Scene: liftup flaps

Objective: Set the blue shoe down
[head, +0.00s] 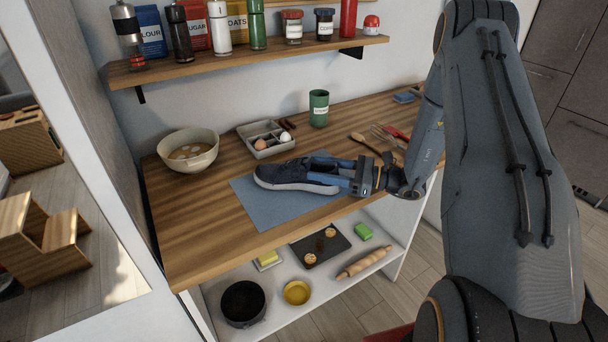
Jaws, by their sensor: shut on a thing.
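The blue shoe (293,175) is dark navy with a pale sole. It is over the blue mat (257,210) on the wooden counter, toe to the left. My gripper (335,172) comes from the right and is shut on the heel end of the shoe, its two blue fingers along the shoe's opening. The shoe looks level and very close to the mat. I cannot tell whether its sole touches the mat. The fingers hide part of the heel.
A bowl (188,150), an egg tray (264,139) and a green can (318,108) stand behind the mat. A wooden spoon (370,144) lies to the right. A shelf of jars (260,51) hangs above. Bare counter (195,215) is left of the mat.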

